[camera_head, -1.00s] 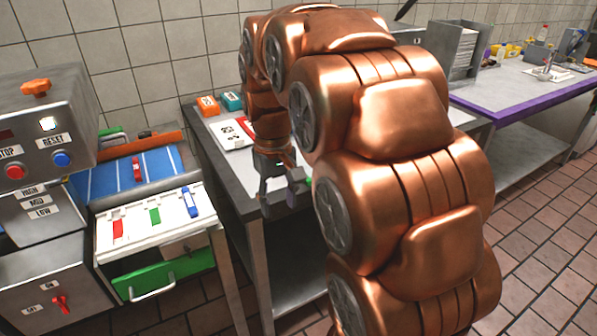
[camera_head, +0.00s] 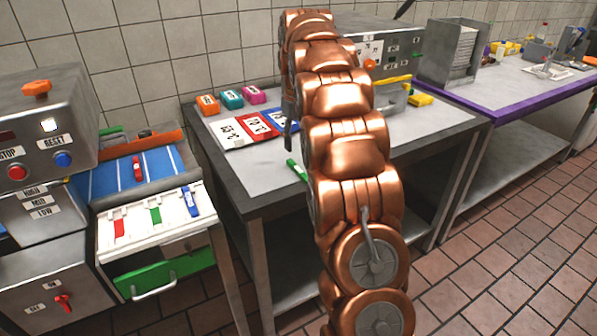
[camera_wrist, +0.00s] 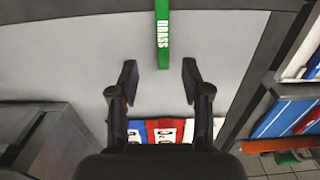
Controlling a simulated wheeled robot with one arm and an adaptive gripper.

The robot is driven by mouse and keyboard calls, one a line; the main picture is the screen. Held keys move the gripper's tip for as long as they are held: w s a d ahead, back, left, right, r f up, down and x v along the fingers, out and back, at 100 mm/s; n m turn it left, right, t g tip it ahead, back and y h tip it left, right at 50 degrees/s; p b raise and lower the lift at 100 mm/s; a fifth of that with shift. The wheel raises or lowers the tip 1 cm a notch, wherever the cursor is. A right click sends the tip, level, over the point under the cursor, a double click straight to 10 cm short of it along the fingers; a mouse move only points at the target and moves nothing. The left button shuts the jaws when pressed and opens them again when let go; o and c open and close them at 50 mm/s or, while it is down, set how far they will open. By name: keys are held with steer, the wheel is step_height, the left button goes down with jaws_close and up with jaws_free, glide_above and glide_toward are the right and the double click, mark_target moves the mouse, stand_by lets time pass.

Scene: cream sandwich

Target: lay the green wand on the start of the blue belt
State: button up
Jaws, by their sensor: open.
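The green wand (camera_wrist: 162,45), lettered BRASS, lies on the grey table top, reaching its front edge. In the head view part of the wand (camera_head: 297,170) shows left of my arm; the rest is hidden. My gripper (camera_wrist: 159,82) is open and empty. Its fingertips are apart, one on either side of the wand's line, with the wand's near end just beyond them in the wrist view. In the head view my arm mostly hides the gripper. The blue belt (camera_head: 104,182), with white lines and a red piece on it, is left of the table.
White, red and blue cards (camera_head: 254,125) lie on the table behind the wand. Orange, teal and pink boxes (camera_head: 232,99) stand behind them. A white panel (camera_head: 172,228) with red, green and blue pieces is in front of the belt. A metal control box (camera_head: 35,130) stands left.

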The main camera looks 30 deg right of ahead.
mark_target(299, 169)
steer(key=shift+s+f, duration=0.1)
steer(key=shift+f, duration=1.15)
steer(key=shift+s+a+f+p, duration=0.2)
steer(key=shift+s+f, duration=0.1)
steer(key=shift+f, duration=0.45)
steer(key=shift+s+a+f+p, duration=0.15)
steer(key=shift+s+f, duration=0.1)
steer(key=shift+f, duration=0.5)
step_height(299, 169, down, 2)
steer(key=shift+d+f, duration=0.1)
jaws_close()
